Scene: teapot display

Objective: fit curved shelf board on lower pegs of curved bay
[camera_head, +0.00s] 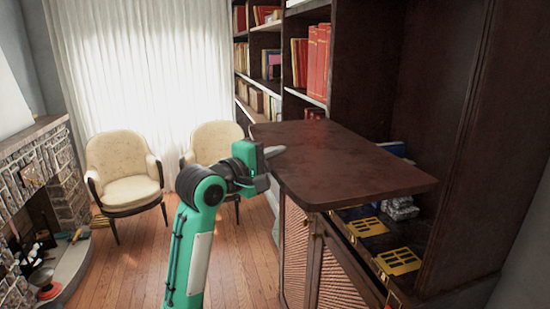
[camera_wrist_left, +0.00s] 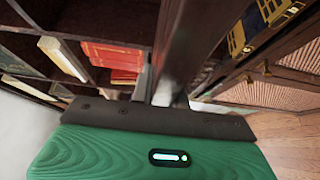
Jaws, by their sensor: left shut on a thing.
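The dark brown shelf board (camera_head: 340,160) is held out level in front of the bay (camera_head: 435,110), above the lower cabinet. Its far end is near the shelves and its near right corner overlaps the bay opening in the picture. My left gripper (camera_head: 272,152) is shut on the board's left edge. In the left wrist view the board (camera_wrist_left: 190,40) runs edge-on away from my left gripper (camera_wrist_left: 165,95). The lower pegs cannot be made out; the board hides part of the bay. My right gripper is not in view.
Bookshelves with red books (camera_head: 318,62) stand behind the board. Yellow slotted pieces (camera_head: 398,261) and a grey patterned item (camera_head: 400,208) lie on the cabinet below it. Two cream chairs (camera_head: 124,168) and a stone fireplace (camera_head: 40,170) are at left. Open wooden floor lies between.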

